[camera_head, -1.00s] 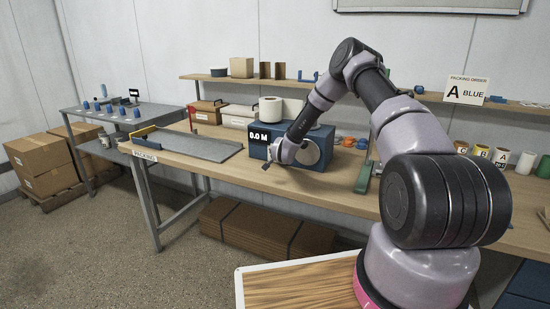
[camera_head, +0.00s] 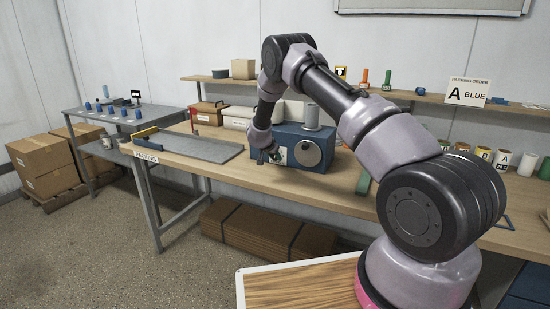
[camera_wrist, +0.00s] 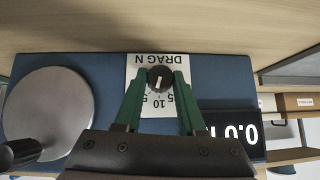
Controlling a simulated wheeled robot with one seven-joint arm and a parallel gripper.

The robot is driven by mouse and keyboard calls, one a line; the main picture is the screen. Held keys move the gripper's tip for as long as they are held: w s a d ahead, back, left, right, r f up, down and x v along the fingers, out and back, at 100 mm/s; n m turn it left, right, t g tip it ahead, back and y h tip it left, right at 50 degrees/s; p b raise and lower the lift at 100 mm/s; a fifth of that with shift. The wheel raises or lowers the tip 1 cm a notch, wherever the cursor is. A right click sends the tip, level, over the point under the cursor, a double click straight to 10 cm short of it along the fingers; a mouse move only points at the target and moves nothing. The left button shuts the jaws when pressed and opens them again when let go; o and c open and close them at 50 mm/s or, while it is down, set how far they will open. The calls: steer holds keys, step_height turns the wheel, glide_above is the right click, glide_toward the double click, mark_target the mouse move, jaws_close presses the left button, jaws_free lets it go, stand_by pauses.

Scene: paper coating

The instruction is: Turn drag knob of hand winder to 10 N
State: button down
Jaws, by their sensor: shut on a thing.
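The hand winder is a blue box (camera_head: 328,141) on the bench. In the wrist view, its blue face (camera_wrist: 108,90) fills the middle. The small dark drag knob (camera_wrist: 160,78) sits on a white plate, which reads DRAG N upside down. My gripper (camera_wrist: 160,84) has its green fingers shut on the knob from both sides. A white line on the knob points down in the picture, roughly toward the 10; the exact setting is hard to tell. In the head view, my gripper (camera_head: 268,158) is at the winder's left front and the knob is hidden.
A grey disc (camera_wrist: 45,112) with a dark crank handle (camera_wrist: 20,153) is left of the knob in the wrist view. A black 0.0 display (camera_wrist: 235,130) is to the right. A grey tray (camera_head: 200,149) lies left of the winder, a green object (camera_head: 363,182) right.

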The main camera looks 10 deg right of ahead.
steer(key=shift+w+a+n+g+h, duration=0.1)
steer(key=shift+a+n+g+h, duration=0.1)
steer(key=shift+n+g+h, duration=0.6)
steer(key=shift+h, duration=0.3)
steer(key=c, duration=0.5)
jaws_free()
steer(key=v, duration=1)
steer(key=shift+s+r, duration=0.25)
steer(key=shift+a+r, duration=0.1)
steer(key=shift+a, duration=0.05)
